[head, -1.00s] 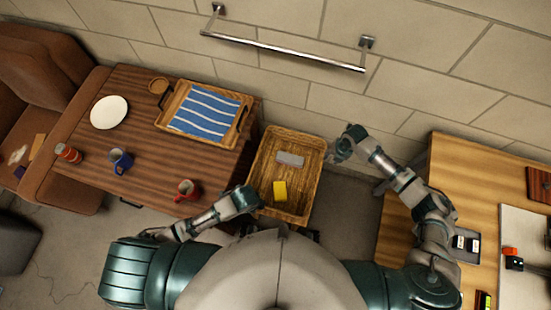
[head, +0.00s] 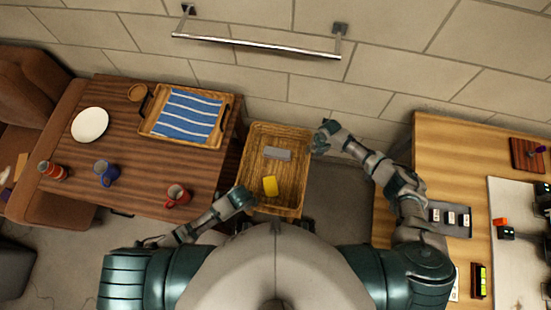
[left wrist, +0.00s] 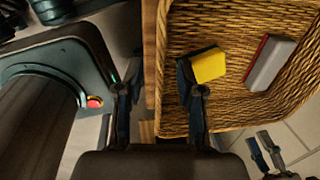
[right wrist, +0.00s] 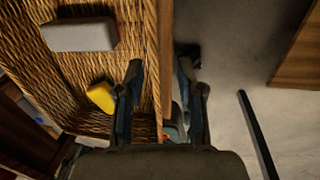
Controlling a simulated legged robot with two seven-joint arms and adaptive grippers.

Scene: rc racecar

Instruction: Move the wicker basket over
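The wicker basket (head: 300,175) sits between the two tables, close in front of my body. It holds a yellow sponge (head: 270,186) and a grey block (head: 278,153). My left gripper (head: 247,197) is at the basket's near left rim. In the left wrist view its fingers (left wrist: 157,98) are apart, one on each side of the rim (left wrist: 150,60), with gaps showing. My right gripper (head: 322,136) is at the far right rim. In the right wrist view its fingers (right wrist: 160,92) are apart and straddle the rim (right wrist: 164,50). What supports the basket is hidden.
The left table (head: 135,155) holds a wooden tray with a striped cloth (head: 188,115), a plate (head: 90,125) and cups. The right table (head: 440,150) holds several small items. A metal rail (head: 255,46) is on the wall. Grey floor shows between basket and right table.

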